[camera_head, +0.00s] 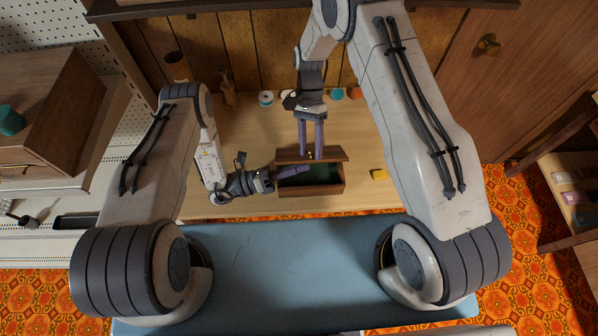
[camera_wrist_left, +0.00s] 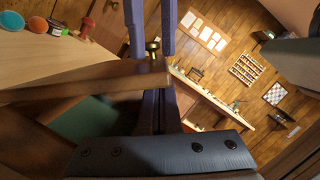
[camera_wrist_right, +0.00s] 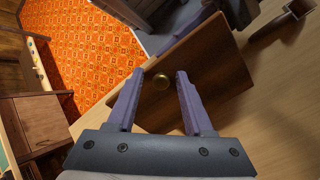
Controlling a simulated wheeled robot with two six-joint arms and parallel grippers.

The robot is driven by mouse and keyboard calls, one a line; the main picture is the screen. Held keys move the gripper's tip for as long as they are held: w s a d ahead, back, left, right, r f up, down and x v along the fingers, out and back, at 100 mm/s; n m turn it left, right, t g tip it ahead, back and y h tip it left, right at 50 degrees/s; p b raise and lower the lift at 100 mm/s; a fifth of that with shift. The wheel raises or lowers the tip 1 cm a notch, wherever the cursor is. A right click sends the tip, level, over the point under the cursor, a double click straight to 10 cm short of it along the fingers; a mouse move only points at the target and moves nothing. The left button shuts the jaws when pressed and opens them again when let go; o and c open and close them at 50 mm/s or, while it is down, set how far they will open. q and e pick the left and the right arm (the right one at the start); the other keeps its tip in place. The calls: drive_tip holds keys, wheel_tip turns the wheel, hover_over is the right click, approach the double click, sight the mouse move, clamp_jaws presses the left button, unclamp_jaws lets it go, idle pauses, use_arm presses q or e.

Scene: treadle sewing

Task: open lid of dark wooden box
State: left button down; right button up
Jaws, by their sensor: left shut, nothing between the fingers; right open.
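The dark wooden box (camera_head: 312,190) sits on the light wooden table, and its green interior shows in the head view. Its lid (camera_head: 335,154) is raised along the far side; the lid also fills the middle of the right wrist view (camera_wrist_right: 205,75). My left gripper (camera_head: 303,170) is shut and empty, reaching over the box from the left. In the left wrist view its fingers (camera_wrist_left: 160,100) are at the lid's inner side, possibly touching it.
Several coloured spools, including a teal one (camera_head: 337,94), stand behind the box near the wall. A wooden cabinet (camera_head: 45,110) stands at the left.

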idle(0.5)
drive_tip(key=shift+w+r, duration=0.45)
drive_tip(key=shift+w, duration=0.1)
drive_tip(key=w, duration=1.1)
drive_tip(key=shift+w, duration=0.25)
